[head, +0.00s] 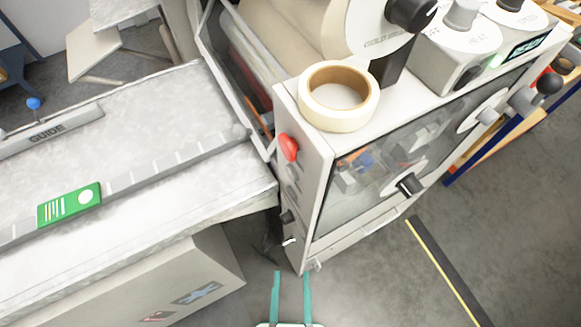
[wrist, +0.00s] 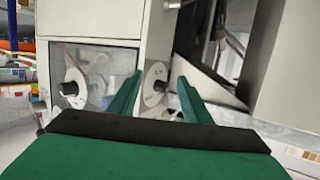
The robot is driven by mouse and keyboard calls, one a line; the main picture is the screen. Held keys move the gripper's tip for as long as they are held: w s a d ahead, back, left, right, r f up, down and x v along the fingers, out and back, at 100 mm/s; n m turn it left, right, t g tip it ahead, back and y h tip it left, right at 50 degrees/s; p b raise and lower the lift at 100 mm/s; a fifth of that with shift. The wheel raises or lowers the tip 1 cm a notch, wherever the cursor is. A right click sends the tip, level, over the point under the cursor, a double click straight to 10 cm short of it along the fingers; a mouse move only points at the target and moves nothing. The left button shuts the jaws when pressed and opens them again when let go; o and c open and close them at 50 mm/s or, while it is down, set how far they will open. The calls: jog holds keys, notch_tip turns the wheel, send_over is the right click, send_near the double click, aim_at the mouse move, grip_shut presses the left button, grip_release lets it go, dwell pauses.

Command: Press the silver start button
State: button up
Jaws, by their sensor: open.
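A red button (head: 288,147) stands out near the top of the narrow end face of the white machine (head: 309,190). Small grey controls (head: 293,173) sit just under it; the silver start button may be among them, but I cannot tell for sure. A dark knob (head: 287,216) is lower on the same face. My gripper (head: 292,273) is open and empty, with two teal fingers apart, low in the head view below that face. In the wrist view the green fingers (wrist: 160,76) straddle a pale round plate with a dark knob (wrist: 156,86). No silver button is clear there.
A roll of tape (head: 337,127) lies on the machine's top. A clear window panel (head: 372,170) covers its long side. A work table (head: 190,105) with a green card (head: 70,204) stands at left. Bare floor (head: 375,285) lies at lower right, with a dark yellow-edged strip (head: 445,270).

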jog(key=shift+s, duration=0.25)
